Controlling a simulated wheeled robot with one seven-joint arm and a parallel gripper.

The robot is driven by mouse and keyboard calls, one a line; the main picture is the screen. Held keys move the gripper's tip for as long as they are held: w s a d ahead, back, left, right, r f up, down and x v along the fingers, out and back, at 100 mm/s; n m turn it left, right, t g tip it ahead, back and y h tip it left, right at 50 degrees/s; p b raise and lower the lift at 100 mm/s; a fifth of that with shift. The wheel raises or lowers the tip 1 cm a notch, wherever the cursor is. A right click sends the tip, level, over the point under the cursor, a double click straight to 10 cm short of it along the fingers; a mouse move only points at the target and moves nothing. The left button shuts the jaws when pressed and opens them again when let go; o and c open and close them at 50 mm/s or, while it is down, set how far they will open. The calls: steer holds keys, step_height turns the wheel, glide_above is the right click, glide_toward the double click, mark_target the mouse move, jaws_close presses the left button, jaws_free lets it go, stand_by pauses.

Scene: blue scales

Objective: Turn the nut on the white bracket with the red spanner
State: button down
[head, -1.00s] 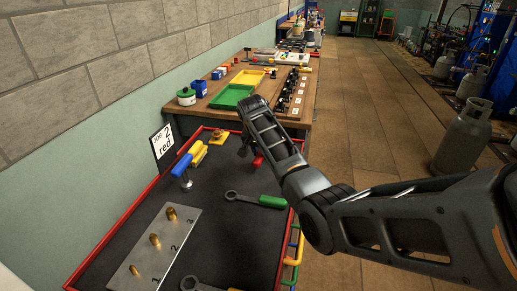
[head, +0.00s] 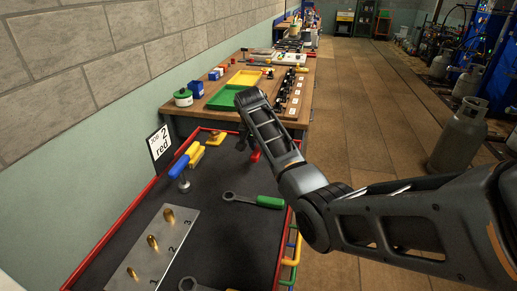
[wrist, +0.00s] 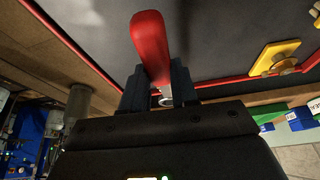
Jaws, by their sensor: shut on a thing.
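The red spanner shows as a red handle (wrist: 150,45) in the wrist view, gripped between the fingers of my gripper (wrist: 160,88). In the head view my gripper (head: 246,145) is at the far right of the dark tray, with a bit of the red handle (head: 255,156) below it. The spanner's head is hidden. No clearly white bracket shows. A pale plate (head: 181,226) with three upright brass pieces, numbered, lies at the tray's near left. A yellow bracket (head: 217,137) is left of my gripper; in the wrist view it (wrist: 268,66) carries a brass nut.
A green-handled spanner (head: 268,202) lies on the tray (head: 225,235), with another spanner at its near edge. A bench with trays (head: 228,97) stands beyond.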

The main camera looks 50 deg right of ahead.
steer(key=shift+r, duration=1.75)
